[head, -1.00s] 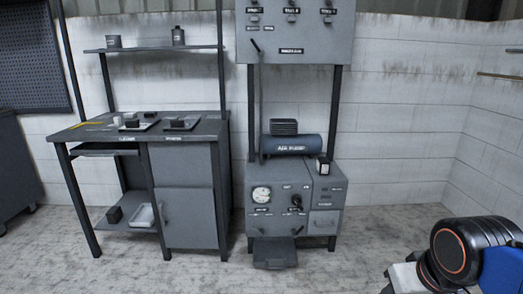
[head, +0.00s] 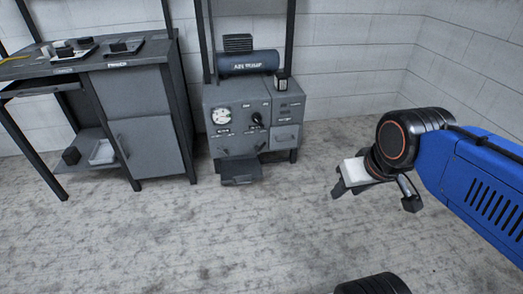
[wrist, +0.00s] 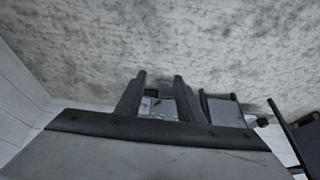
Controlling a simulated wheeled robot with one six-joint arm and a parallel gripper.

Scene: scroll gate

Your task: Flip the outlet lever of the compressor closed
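The compressor (head: 232,139) is a grey cabinet on the floor against the back wall, with a dark "AIR PUMP" tank (head: 248,63) on top. Its front has a round white gauge (head: 221,116), a black knob or lever (head: 257,120) and small fittings below. The labels are too small to read, so I cannot tell which part is the outlet lever or how it is set. My gripper (head: 345,182) is in the air to the right of the compressor and apart from it. In the wrist view its two fingers (wrist: 160,85) stand apart with nothing held; a grey boxy shape shows beyond them.
A workbench with a grey cabinet (head: 143,115) stands left of the compressor. A dark flap or pedal (head: 240,171) sticks out low at the compressor's front. Dark posts rise behind it. The floor (head: 200,240) in front is clear.

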